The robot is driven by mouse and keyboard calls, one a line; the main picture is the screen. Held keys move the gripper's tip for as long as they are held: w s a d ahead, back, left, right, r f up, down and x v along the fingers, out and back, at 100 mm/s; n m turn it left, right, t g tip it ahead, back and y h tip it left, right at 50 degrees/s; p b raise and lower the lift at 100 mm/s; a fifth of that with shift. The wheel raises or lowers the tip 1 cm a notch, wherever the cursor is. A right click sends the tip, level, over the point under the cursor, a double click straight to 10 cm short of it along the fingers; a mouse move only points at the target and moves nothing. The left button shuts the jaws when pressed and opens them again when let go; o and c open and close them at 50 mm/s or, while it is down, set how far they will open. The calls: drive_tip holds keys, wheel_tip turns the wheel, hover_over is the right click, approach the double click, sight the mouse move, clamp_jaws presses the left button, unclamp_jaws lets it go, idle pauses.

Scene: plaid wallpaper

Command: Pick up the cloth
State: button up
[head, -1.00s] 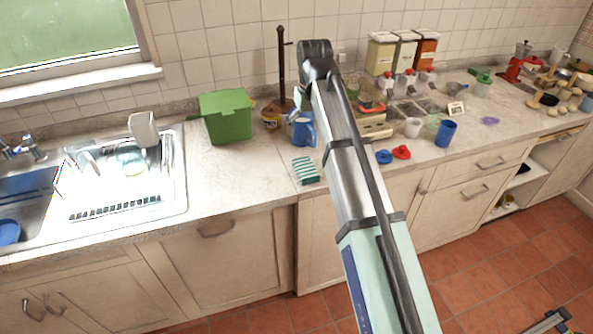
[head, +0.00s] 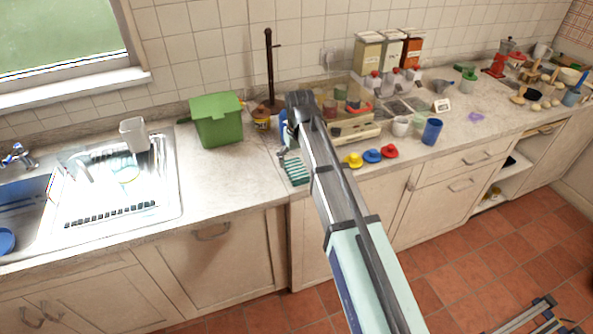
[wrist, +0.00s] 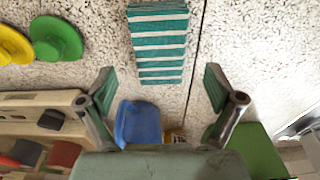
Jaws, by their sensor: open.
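The cloth (head: 296,168) is a teal-and-white striped, flat rectangle lying near the counter's front edge, just left of my arm in the head view. In the wrist view the cloth (wrist: 158,42) lies at the top centre, beside a dark seam in the counter. My gripper (wrist: 160,84) is open, its two fingers spread wide with nothing between them. The cloth lies beyond the fingertips in the wrist picture, roughly centred on the gap, and no contact shows. In the head view my gripper is mostly hidden behind my arm.
A blue mug (wrist: 138,122) stands behind the cloth, with a green bin (head: 217,119) to its left in the head view. Yellow (head: 352,160), blue and red lids lie right of my arm; a green lid (wrist: 56,38) shows in the wrist view. Counter left of the cloth is clear.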

sight(297, 168)
drive_tip(key=shift+w+f+p, duration=0.15)
drive_tip(key=shift+f+p, duration=0.7)
drive_tip(key=shift+f, duration=1.45)
drive_tip(key=c, duration=1.2)
